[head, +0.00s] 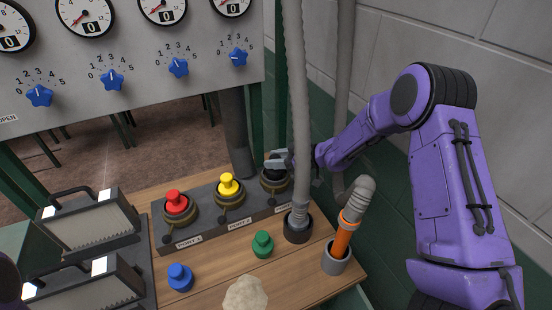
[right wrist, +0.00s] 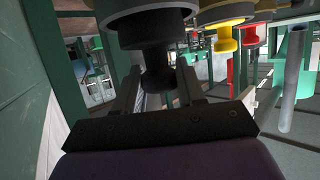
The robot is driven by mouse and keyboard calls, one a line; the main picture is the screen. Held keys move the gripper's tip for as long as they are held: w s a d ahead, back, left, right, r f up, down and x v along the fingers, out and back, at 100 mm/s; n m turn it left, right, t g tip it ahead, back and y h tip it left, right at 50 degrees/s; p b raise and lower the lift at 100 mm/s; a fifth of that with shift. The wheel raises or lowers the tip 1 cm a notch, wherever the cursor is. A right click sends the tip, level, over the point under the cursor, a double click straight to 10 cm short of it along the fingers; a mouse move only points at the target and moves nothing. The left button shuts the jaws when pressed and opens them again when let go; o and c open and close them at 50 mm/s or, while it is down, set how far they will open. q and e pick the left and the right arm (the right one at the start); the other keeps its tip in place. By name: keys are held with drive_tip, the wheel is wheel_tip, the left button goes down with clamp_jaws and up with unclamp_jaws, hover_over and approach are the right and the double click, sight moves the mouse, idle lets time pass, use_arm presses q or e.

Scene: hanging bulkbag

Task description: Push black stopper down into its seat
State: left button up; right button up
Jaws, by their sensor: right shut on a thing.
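The black stopper (head: 273,166) is at the third port (head: 275,182), at the right end of the grey port block (head: 205,220). My right gripper (head: 276,160) reaches in from the right and is shut on the stopper's knob. The right wrist view appears upside down; there the black stopper (right wrist: 157,70) stands between the two fingers (right wrist: 158,88), in line with its port ring (right wrist: 150,25). How deep the stopper sits is hard to tell. My left gripper is not in view.
Red (head: 175,203) and yellow (head: 228,187) stoppers sit in the other ports. A grey hose (head: 299,110) hangs close to my right gripper. Loose blue (head: 180,278) and green (head: 262,244) stoppers and an orange-banded tool (head: 345,230) stand in front. A gauge panel (head: 140,60) is behind.

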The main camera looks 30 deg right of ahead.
drive_tip(key=shift+f+b, duration=0.45)
drive_tip(key=shift+f, duration=0.4)
drive_tip(key=o, duration=1.2)
drive_tip(key=shift+c, duration=0.2)
drive_tip(key=shift+r, duration=0.1)
